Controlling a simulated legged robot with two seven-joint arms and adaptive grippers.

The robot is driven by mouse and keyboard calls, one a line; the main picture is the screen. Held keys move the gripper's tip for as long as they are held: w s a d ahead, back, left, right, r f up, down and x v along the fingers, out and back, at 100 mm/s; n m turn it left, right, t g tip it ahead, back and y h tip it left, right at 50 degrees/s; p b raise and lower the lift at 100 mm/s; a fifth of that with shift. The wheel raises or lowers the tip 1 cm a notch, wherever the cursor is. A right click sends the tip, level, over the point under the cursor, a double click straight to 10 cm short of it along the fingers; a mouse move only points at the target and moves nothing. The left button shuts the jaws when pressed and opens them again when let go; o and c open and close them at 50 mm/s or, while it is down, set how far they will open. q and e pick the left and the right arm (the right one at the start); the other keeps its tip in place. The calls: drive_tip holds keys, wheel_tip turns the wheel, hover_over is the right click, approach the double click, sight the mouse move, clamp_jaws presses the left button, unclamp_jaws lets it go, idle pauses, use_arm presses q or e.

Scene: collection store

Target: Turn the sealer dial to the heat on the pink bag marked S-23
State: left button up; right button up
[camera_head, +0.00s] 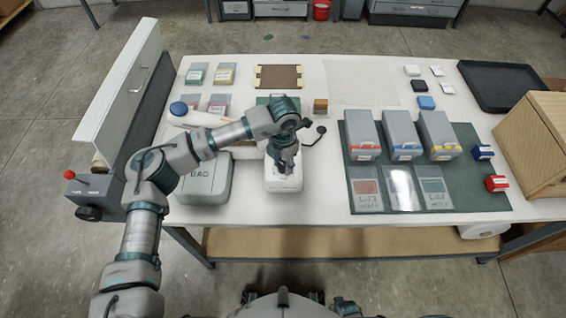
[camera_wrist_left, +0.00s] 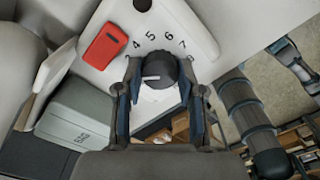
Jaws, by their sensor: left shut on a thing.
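The white sealer (camera_head: 284,185) stands near the table's front edge, under my left gripper (camera_head: 285,165). In the left wrist view, its dark round dial (camera_wrist_left: 158,68) sits between the two fingers of my left gripper (camera_wrist_left: 158,92), which is shut on it. The printed numbers 4, 5, 6 and 7 show around the dial. A pale line shows on the dial, but I cannot tell which number it points at. A bag with a pink label (camera_head: 218,104) lies at the back left; its marking is too small to read. My right gripper is not in view.
A red switch (camera_wrist_left: 105,45) is beside the dial. A grey-green case (camera_head: 204,180) stands left of the sealer. Several grey boxes stand on a green mat (camera_head: 470,190) to the right. A black tray (camera_head: 495,85) and wooden box (camera_head: 537,135) are at the right edge.

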use_arm(q)
drive_tip(key=shift+w+n, duration=0.1)
drive_tip(key=shift+n, duration=0.6)
drive_tip(key=shift+r+n, duration=0.1)
drive_tip(key=shift+n, duration=0.2)
drive_tip(key=o, duration=1.1)
drive_tip(key=shift+o, duration=0.2)
drive_tip(key=shift+w+d, duration=0.1)
